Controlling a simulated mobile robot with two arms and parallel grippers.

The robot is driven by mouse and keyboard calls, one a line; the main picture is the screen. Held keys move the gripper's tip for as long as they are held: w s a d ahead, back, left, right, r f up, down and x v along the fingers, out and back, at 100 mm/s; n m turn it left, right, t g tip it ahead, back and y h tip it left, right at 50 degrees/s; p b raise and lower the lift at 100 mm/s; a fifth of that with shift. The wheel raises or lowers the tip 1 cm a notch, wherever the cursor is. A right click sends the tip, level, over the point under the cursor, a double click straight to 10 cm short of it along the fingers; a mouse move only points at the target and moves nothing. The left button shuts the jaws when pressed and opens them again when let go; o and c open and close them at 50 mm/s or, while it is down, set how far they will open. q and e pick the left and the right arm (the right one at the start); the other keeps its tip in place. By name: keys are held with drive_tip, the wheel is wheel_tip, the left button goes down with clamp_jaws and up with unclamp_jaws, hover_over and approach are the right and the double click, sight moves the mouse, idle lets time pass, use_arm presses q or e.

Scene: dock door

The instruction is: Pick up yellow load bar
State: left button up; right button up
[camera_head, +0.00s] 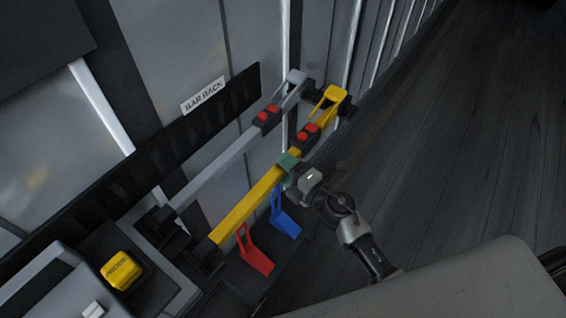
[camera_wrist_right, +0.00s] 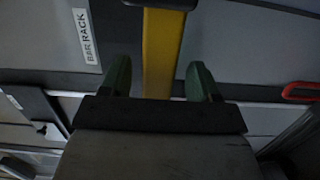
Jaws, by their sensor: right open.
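The yellow load bar (camera_head: 248,204) lies at a slant on the bar rack, with a yellow handle and red buttons at its upper right end in the head view. My right gripper (camera_head: 286,168) is at the middle of the bar. In the right wrist view, the bar (camera_wrist_right: 161,55) passes between the two green fingertips of my right gripper (camera_wrist_right: 158,80), with a gap on each side. The right gripper is open. My left gripper is not in view.
A grey load bar (camera_head: 215,168) lies parallel behind the yellow one. Red (camera_head: 255,252) and blue (camera_head: 285,215) brackets sit below the bar. A "BAR RACK" label (camera_head: 204,95) is on the wall. A yellow box (camera_head: 121,270) sits at lower left. Dark floor on the right is clear.

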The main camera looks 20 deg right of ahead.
drive_tip(key=x, duration=0.3)
drive_tip(key=shift+c, duration=0.4)
clamp_jaws()
drive_tip(key=shift+r, duration=0.2)
